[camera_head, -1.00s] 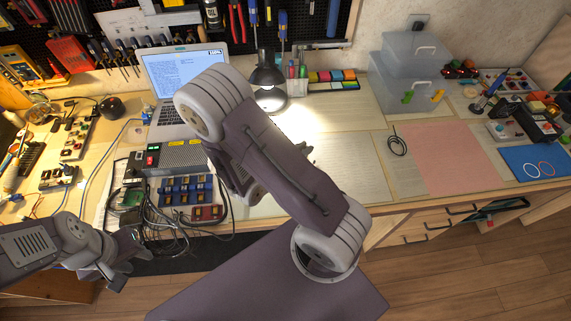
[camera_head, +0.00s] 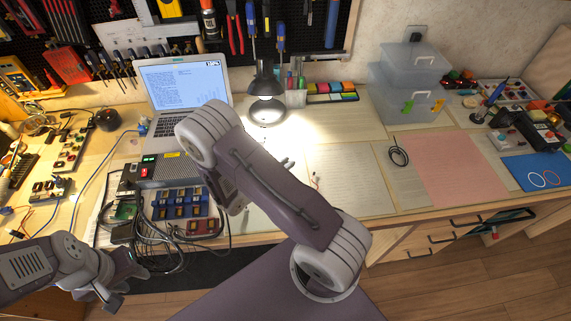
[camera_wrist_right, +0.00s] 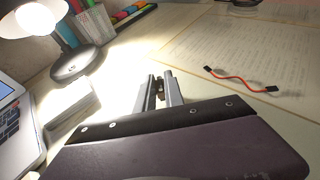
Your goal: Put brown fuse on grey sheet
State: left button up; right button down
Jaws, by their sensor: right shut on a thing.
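In the right wrist view my right gripper (camera_wrist_right: 166,88) is shut on a small brown piece, the brown fuse (camera_wrist_right: 160,89), held between the fingertips above the bench. In the head view its fingertips (camera_head: 287,163) show past my right arm, over the pale papers; the fuse is too small to make out there. A pale greyish printed sheet (camera_head: 352,185) lies on the bench right of that arm, and printed paper (camera_wrist_right: 240,50) fills the right of the wrist view. I cannot tell which paper is the grey sheet. My left gripper (camera_head: 125,280) is low at left, its jaw unclear.
A lit lamp (camera_head: 266,100) and a laptop (camera_head: 185,90) stand behind. A fuse holder tray (camera_head: 180,203) and cables lie left of my right arm. A red wire (camera_wrist_right: 240,79) lies on the paper. A pink sheet (camera_head: 450,165) is further right.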

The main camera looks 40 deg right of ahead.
jog(key=shift+f, duration=0.1)
jog(key=c, duration=1.4)
grip_release()
jog(key=shift+c, duration=0.2)
